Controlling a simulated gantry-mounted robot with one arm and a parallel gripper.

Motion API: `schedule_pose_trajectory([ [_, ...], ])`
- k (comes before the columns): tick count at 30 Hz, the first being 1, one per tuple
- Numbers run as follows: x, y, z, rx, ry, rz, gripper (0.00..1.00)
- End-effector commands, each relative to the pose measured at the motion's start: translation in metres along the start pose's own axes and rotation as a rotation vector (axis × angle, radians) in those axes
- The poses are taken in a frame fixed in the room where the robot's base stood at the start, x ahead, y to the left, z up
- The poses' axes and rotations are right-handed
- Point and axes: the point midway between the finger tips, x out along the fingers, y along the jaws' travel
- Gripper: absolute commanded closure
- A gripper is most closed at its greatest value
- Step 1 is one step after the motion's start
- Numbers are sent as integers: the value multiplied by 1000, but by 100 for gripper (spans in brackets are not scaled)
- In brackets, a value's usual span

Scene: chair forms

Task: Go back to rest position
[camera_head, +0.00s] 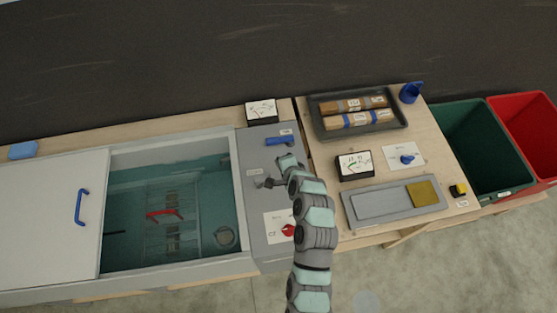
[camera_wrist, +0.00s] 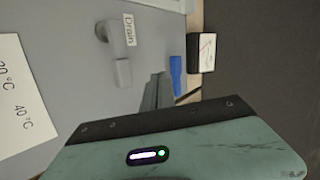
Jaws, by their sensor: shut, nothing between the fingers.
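My gripper (camera_head: 273,183) is over the grey panel beside the basin, its fingers closed with nothing between them. In the wrist view the dark fingers (camera_wrist: 156,90) sit close together. A grey drain lever (camera_wrist: 121,62) with a "Drain" label (camera_wrist: 130,29) is beside the fingers and looks apart from them. A blue handle (camera_head: 279,140) on the same panel lies behind the gripper, and it also shows in the wrist view (camera_wrist: 176,78). My arm partly hides the panel's right side.
The basin (camera_head: 245,225) of teal liquid holds a rack with a red handle (camera_head: 164,213). A red knob (camera_head: 288,230) is near my arm. To the right are a dark tray (camera_head: 330,132) with wrapped packages, a meter (camera_head: 355,165), a grey plate (camera_head: 375,217), and green (camera_head: 510,183) and red (camera_head: 545,165) bins.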

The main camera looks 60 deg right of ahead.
Motion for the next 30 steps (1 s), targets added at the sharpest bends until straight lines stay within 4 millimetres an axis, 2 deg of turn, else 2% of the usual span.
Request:
schedule_pose_trajectory([
  [7,-19,1,3,1,0,-1,100],
  [17,-21,-1,4,-3,1,-2,100],
  [20,-20,-10,9,-39,12,-35,100],
  [23,-18,-32,23,-135,42,-116,100],
  [26,-23,-69,46,-275,96,-255,100],
  [30,-46,-119,88,-485,190,-477,100],
])
